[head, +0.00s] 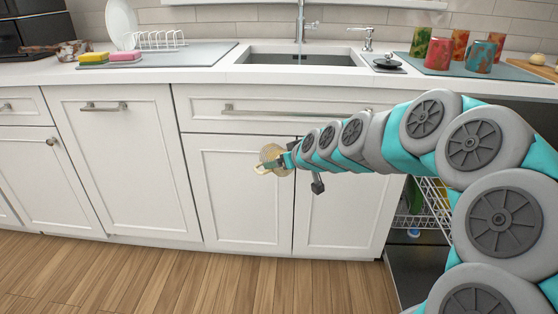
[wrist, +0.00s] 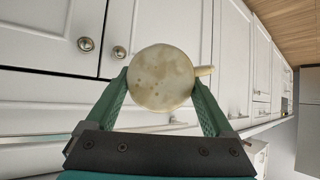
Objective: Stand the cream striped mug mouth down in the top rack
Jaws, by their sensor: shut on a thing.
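The cream striped mug (head: 270,155) is held in front of the white cabinet doors, well above the floor. In the wrist view the mug (wrist: 161,78) shows a round, cream face with brownish blotches. Its handle (wrist: 204,71) points right. My gripper (head: 282,161) is shut on the mug, with one green finger on each side in the wrist view (wrist: 160,88). A white wire rack (head: 437,192) shows in the dishwasher at lower right, largely hidden behind my arm.
Several coloured mugs stand on a grey-blue mat (head: 437,67) on the counter at right. The sink (head: 300,58), a dish rack (head: 160,40) and sponges (head: 125,56) are further left. A dark dishwasher door (head: 415,265) is low at right. The wooden floor (head: 200,285) is clear.

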